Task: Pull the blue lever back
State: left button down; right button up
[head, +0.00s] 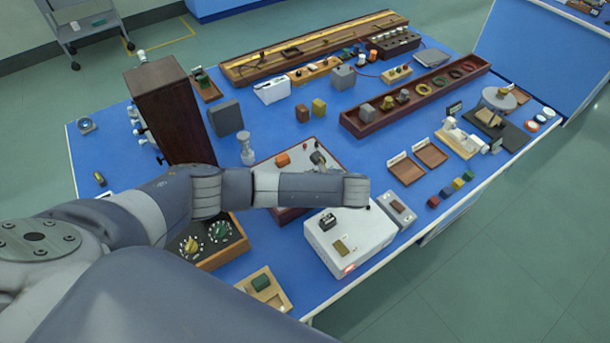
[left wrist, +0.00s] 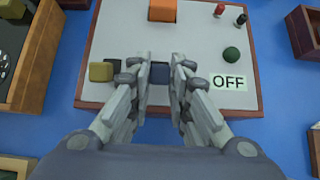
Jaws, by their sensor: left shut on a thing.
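In the left wrist view, the blue lever (left wrist: 159,73) shows as a small dark blue block between the two fingers of my left gripper (left wrist: 160,80). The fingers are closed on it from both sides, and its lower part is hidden. It is on a light grey panel (left wrist: 197,50) with a brown wooden edge. An OFF label (left wrist: 228,83) lies just right of the fingers. In the head view, my left arm reaches across the same panel (head: 322,150), and the grip itself is hidden or too unclear to tell. My right gripper does not show.
On the panel are an orange block (left wrist: 162,10), a yellow block (left wrist: 101,71), a green ball (left wrist: 231,55) and red (left wrist: 219,10) and black (left wrist: 241,20) posts. A white box (head: 352,238) and a dial box (head: 216,240) stand close by. A tall wooden cabinet (head: 172,110) stands beyond my arm.

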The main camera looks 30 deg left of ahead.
pick_arm(q)
jog(key=shift+d+f, duration=0.1)
jog(key=shift+d, duration=0.05)
dwell(0.4)
jog(key=c, duration=1.5)
grip_release()
jog(key=shift+v, duration=3.8)
jog(key=shift+s, duration=0.1)
jog(key=shift+d+f, duration=0.1)
